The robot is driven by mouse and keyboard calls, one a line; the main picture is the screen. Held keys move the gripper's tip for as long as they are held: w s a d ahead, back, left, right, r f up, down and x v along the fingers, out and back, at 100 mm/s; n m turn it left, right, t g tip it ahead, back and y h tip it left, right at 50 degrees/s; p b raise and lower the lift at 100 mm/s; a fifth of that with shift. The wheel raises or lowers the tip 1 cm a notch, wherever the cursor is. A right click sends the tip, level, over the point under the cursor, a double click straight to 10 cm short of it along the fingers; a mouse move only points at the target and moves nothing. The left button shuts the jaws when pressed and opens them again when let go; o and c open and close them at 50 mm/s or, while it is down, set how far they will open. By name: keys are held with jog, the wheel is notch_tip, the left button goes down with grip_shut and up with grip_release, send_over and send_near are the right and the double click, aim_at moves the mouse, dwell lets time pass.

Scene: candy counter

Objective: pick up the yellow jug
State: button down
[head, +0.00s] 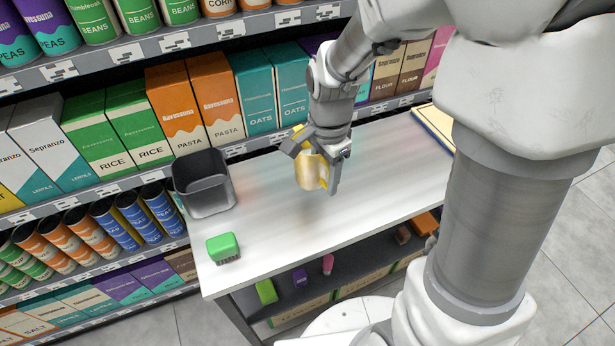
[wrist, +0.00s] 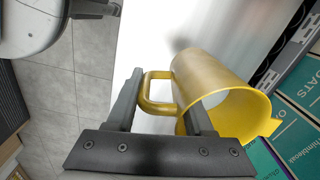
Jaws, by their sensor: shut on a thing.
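The yellow jug (head: 308,174) is at my gripper (head: 316,168) over the white counter in the head view. In the wrist view the jug (wrist: 228,88) shows its open mouth towards the camera, with its handle (wrist: 152,92) on the left. My gripper (wrist: 164,92) is shut on the jug, with one finger on each side of the handle area. The right finger overlaps the jug's wall and mouth, so the exact contact is hidden. I cannot tell for certain whether the jug's base touches the counter.
A dark grey bin (head: 204,190) and a green block-like item (head: 223,247) stand on the counter's left part. A yellow-edged flat item (head: 434,126) lies at its far right. Stocked shelves with boxes (head: 211,92) rise behind. The counter's middle (head: 270,215) is clear.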

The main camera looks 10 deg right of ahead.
jog(key=d+r, duration=0.3)
jog(key=d, duration=0.2)
jog(key=shift+s+d+r+p, duration=0.25)
jog(key=shift+s+d+p, duration=0.05)
jog(key=shift+s+d, duration=0.1)
dwell(0.8)
